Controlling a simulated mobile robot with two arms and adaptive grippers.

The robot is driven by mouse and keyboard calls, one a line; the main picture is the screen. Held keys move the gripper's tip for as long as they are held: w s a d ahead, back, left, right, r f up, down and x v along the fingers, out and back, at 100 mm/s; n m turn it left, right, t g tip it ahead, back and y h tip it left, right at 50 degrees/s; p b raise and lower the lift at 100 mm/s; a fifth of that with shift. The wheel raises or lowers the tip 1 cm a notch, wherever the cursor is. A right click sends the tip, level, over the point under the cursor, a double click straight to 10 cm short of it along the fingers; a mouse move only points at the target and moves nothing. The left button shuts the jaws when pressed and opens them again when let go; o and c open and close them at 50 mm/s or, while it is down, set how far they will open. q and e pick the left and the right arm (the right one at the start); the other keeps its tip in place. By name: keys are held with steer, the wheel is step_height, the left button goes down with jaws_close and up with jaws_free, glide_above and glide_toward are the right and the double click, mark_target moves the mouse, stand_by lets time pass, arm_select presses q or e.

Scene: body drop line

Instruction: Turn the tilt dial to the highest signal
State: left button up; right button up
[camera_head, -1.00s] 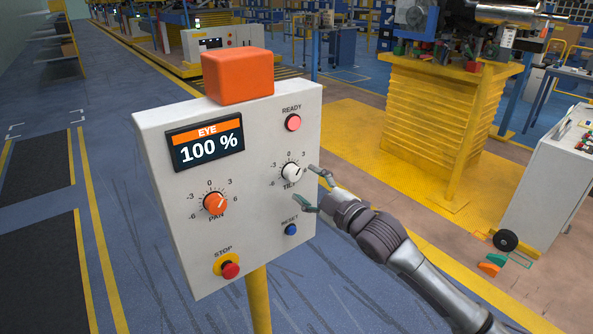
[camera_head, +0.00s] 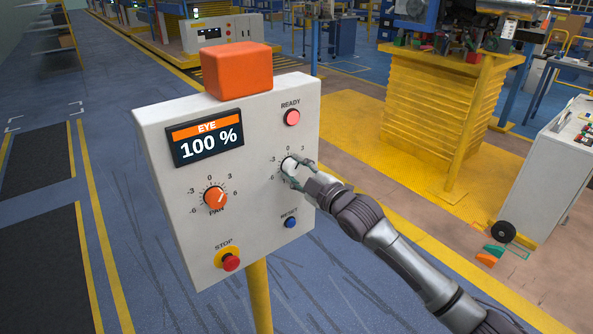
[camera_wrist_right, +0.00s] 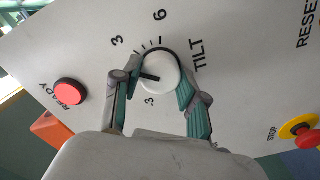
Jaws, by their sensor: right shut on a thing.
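The white tilt dial (camera_head: 290,166) is on the right side of the grey control panel (camera_head: 170,240). My right gripper (camera_head: 297,172) is at the dial with a finger on either side, shut on it. In the right wrist view the dial (camera_wrist_right: 158,72) sits between the teal fingers (camera_wrist_right: 160,92); its dark pointer mark shows, and the TILT label is beside it. The display (camera_head: 206,138) reads EYE 100 %. My left gripper is not in view.
The orange pan dial (camera_head: 215,197), red stop button (camera_head: 231,263), blue reset button (camera_head: 290,222) and lit red ready lamp (camera_head: 292,117) share the panel. An orange box (camera_head: 237,70) tops it. A yellow stand (camera_head: 440,110) is behind at right.

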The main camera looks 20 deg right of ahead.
steer(key=shift+c, duration=0.4)
steer(key=m+p, duration=0.1)
steer(key=m, duration=0.1)
steer(key=shift+m, duration=0.4)
steer(key=shift+m+p, duration=0.65)
steer(key=shift+m, duration=1.65)
steer(key=o, duration=1.1)
steer(key=shift+o, duration=0.2)
